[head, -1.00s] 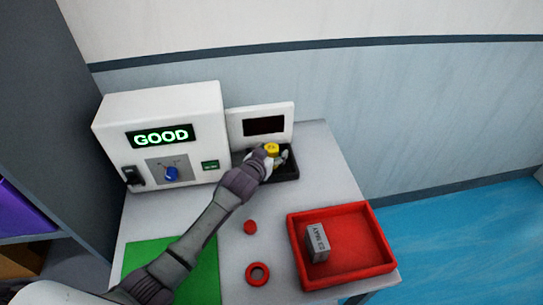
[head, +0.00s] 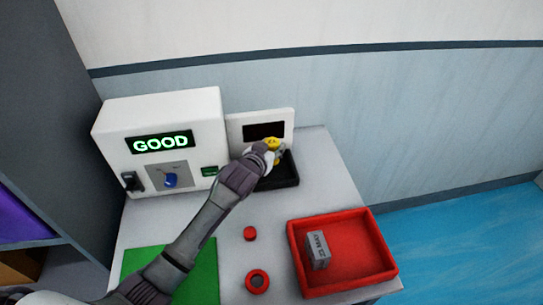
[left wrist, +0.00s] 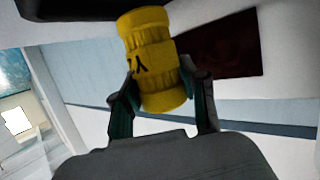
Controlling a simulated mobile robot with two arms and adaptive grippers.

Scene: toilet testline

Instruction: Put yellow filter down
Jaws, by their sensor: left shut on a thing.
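The yellow filter (head: 272,144) is a small ribbed yellow cylinder. It also shows large in the left wrist view (left wrist: 150,60), between the two fingers. My left gripper (head: 275,155) is shut on it, above the black tray (head: 284,183) at the foot of the small white unit. In the left wrist view the gripper (left wrist: 160,95) grips the filter's sides, and the filter looks slightly tilted. My right gripper is not in view.
A white machine (head: 160,115) reading "GOOD" stands at the left. A red tray (head: 350,285) with a grey block (head: 318,250) is at the front right. A red cap (head: 250,233), a red ring (head: 257,281) and a green mat (head: 140,262) lie on the table.

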